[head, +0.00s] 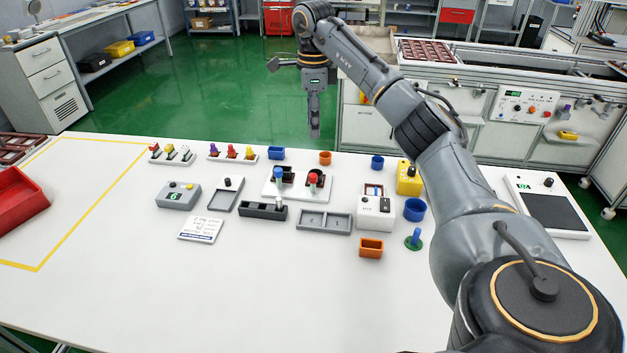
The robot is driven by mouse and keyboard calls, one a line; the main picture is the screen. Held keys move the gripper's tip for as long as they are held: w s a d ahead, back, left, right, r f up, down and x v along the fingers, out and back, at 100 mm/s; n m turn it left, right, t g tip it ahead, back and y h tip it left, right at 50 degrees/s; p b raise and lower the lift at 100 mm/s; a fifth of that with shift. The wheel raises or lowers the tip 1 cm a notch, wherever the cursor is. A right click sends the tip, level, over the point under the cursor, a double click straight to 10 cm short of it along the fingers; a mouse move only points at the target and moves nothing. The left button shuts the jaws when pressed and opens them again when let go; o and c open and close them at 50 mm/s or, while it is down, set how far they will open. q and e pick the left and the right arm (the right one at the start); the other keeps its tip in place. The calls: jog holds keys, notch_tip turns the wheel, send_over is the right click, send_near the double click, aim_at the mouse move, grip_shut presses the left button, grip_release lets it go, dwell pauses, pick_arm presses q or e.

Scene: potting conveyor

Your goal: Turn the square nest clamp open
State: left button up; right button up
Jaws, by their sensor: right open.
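A white fixture plate (296,194) on the white table holds two black nests side by side. The left nest (284,171) has a blue-topped part in it, the right nest (316,179) a red-topped one. Which is the square nest, and how its clamp is turned, is too small to tell. My right gripper (314,132) points down, open and empty, behind and above the fixture near the table's far edge, apart from everything. Its fingers show edge-on. My left gripper is out of view.
Several small fixtures surround the plate: a dark grey block (263,211), a grey tray (323,222), a white control box (376,211), a yellow box (409,178) and blue cups (414,209). A red bin (20,200) stands at left. The table's front is clear.

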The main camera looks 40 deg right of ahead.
aim_at(314, 175)
notch_tip(314, 175, down, 15)
jog(key=shift+r, duration=0.1)
dwell(0.5)
grip_shut()
